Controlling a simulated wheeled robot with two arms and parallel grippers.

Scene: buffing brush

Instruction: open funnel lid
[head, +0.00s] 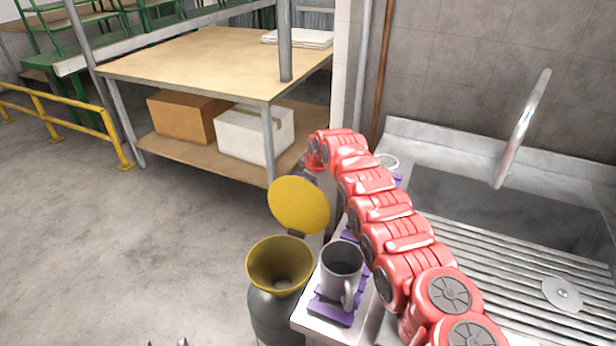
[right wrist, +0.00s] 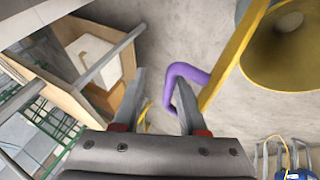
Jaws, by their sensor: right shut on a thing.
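The yellow funnel (head: 280,264) sits on top of a dark grey container (head: 278,318), left of the sink counter. Its round yellow lid (head: 299,204) stands raised at the funnel's far side, with the mouth uncovered. In the right wrist view the funnel (right wrist: 288,48) is at upper right, and the lid (right wrist: 232,58) shows edge-on with a bent purple handle (right wrist: 184,72). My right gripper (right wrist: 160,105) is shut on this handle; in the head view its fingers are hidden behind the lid. My left gripper (head: 166,343) shows only two separated fingertips at the bottom edge.
A grey mug (head: 341,268) on a purple mat (head: 331,312) stands right of the funnel at the counter edge. The sink (head: 530,215) and faucet (head: 522,130) are at right. A wooden table (head: 215,60) with boxes stands behind. Floor at left is clear.

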